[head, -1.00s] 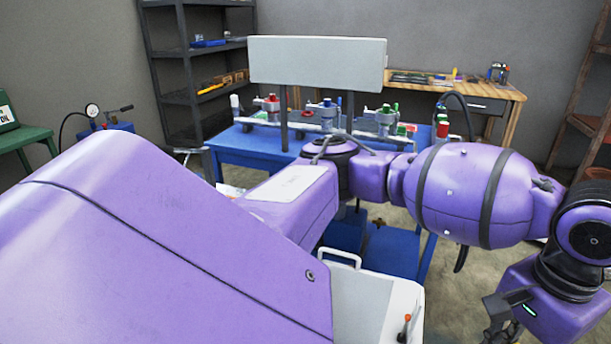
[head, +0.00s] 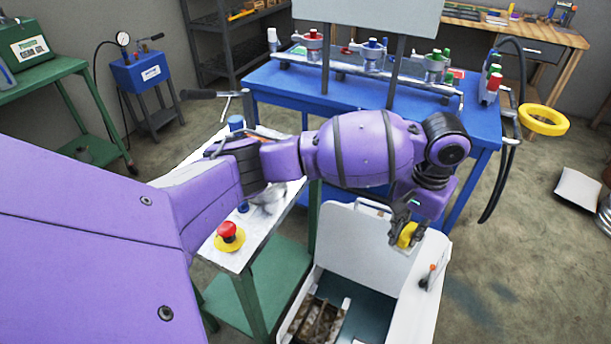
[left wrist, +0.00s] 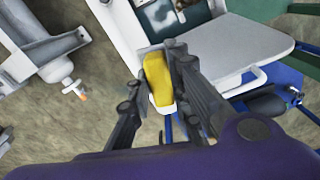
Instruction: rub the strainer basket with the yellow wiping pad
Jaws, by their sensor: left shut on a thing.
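The yellow wiping pad (head: 408,235) is held between the fingers of my left gripper (head: 404,228), above the right side of an open white tub (head: 440,268). In the left wrist view the pad (left wrist: 158,80) sits between the two dark fingers, over the tub's edge. A dark, open-topped box-like thing (head: 318,322) with brownish contents lies inside the tub at lower left; it looks like the strainer basket, but I cannot be sure. The pad is apart from it. My right gripper is in neither view.
The tub's pale lid (head: 365,245) stands raised at its back. A table with a red emergency button (head: 229,232) is to the left. A blue bench (head: 300,92) with valves stands behind.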

